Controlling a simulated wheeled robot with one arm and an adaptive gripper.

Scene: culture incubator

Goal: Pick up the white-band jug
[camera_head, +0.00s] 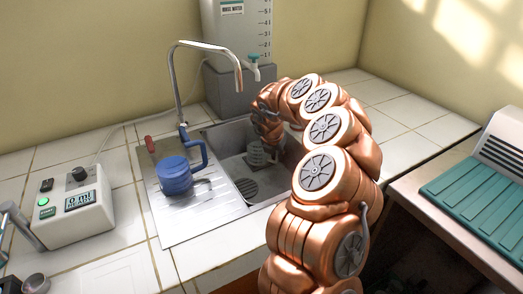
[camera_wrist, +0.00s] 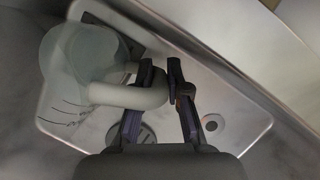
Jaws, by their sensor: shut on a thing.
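A clear jug (camera_head: 256,154) with a pale handle is in the sink basin in the head view, partly hidden by my arm. It fits the white-band jug, but I cannot make out its band clearly. In the wrist view the jug (camera_wrist: 80,55) is at the upper left, with its thick pale handle (camera_wrist: 130,95) reaching toward the fingers. My gripper (camera_wrist: 161,80) is shut on this handle. In the head view my gripper (camera_head: 270,135) is low over the sink, mostly hidden by my arm. I cannot tell whether the jug touches the basin floor.
A blue jug (camera_head: 175,176) stands on the steel drainboard (camera_head: 190,217) left of the sink (camera_head: 222,140). The faucet (camera_head: 177,90) arches behind. A rinse-water tank (camera_head: 235,35) with a tap stands at the back. A white control box (camera_head: 75,207) sits at the left.

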